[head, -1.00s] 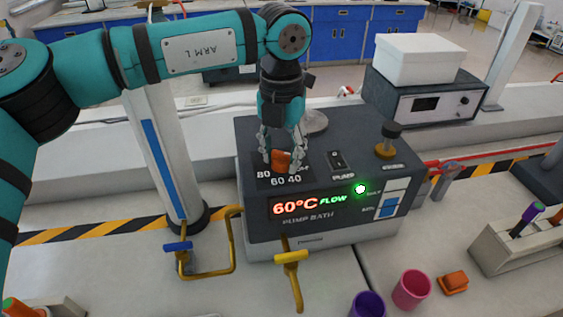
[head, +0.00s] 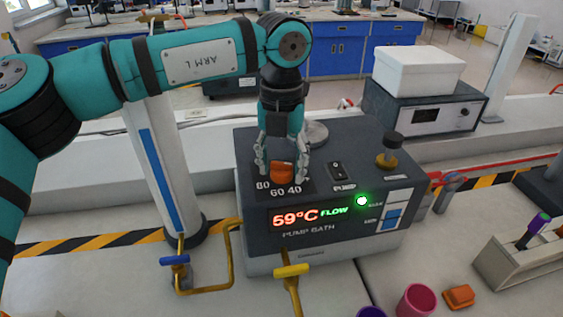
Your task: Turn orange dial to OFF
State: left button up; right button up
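The orange dial (head: 281,173) sits on top of the dark pump bath (head: 345,208), at its left. The marks 80, 60 and 40 show in front of the dial; no OFF mark can be read, and the area behind the dial is hidden by the gripper. My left gripper (head: 282,172) points down over the dial, with one finger on each side of it. The fingers look spread, with small gaps to the dial. The display (head: 295,217) reads 59°C and FLOW in green, with a green lamp (head: 361,201) lit. My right gripper is not in view.
A pump switch (head: 338,171) and a brass-based black knob (head: 390,150) stand right of the dial. Yellow pipework with a blue-handled valve (head: 174,260) and a yellow-handled valve (head: 291,270) is in front. A pink cup (head: 416,301) stands front right.

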aim_at(282, 163)
pick_arm(q)
jog(key=shift+o, duration=0.7)
notch_tip(282, 163, up, 12)
jog(key=shift+f, duration=0.1)
